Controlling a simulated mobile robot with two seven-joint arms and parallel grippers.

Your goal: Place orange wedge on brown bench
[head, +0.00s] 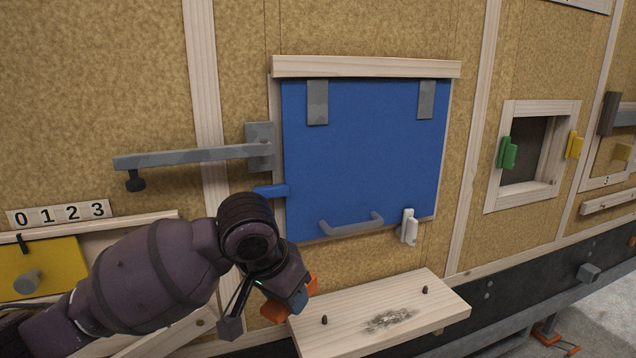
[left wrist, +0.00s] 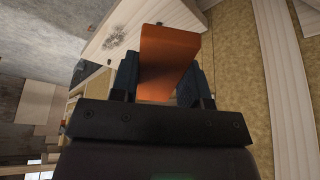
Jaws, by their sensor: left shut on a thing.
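My left gripper (head: 291,300) is shut on the orange wedge (head: 273,313), which is partly hidden by the fingers in the head view. In the left wrist view the orange wedge (left wrist: 170,62) stands out between the two dark fingers of the left gripper (left wrist: 165,82). The brown bench (head: 430,308) is a light wooden board on the wall below the blue door. The gripper and wedge are at its left end; I cannot tell whether the wedge touches it. The bench (left wrist: 112,22) also shows behind the wedge in the left wrist view. My right gripper is not in view.
Two small dark pegs (head: 324,320) and a dark scuffed patch (head: 389,319) are on the bench top. The blue door (head: 360,150) with a grey handle (head: 352,225) is above it. A grey latch bar (head: 190,157) sticks out left.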

